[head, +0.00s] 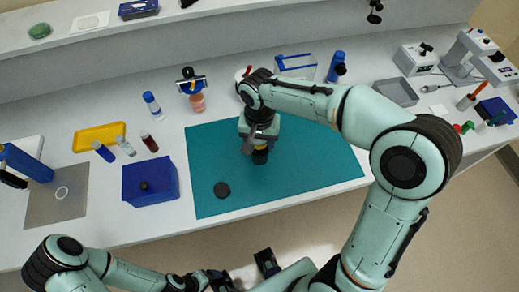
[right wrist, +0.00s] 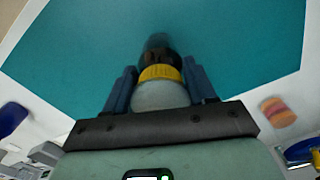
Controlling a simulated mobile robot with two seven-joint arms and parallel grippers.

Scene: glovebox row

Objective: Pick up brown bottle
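The brown bottle (head: 261,156) is dark with a yellow band and stands over the teal mat (head: 215,150); I cannot tell whether its base touches the mat. My right gripper (head: 258,140) is directly above it and hides its upper part in the head view. In the right wrist view the bottle (right wrist: 160,73) shows a pale near end, the yellow band and a dark far part. The right gripper's blue fingers (right wrist: 160,88) lie against both its sides. My left arm (head: 120,272) is low at the left; its finger opening is not clear.
A black disc (head: 222,189) lies on the mat. A blue box (head: 150,183), a yellow tray (head: 98,137) and small vials stand to the left. The mat's right part is clear.

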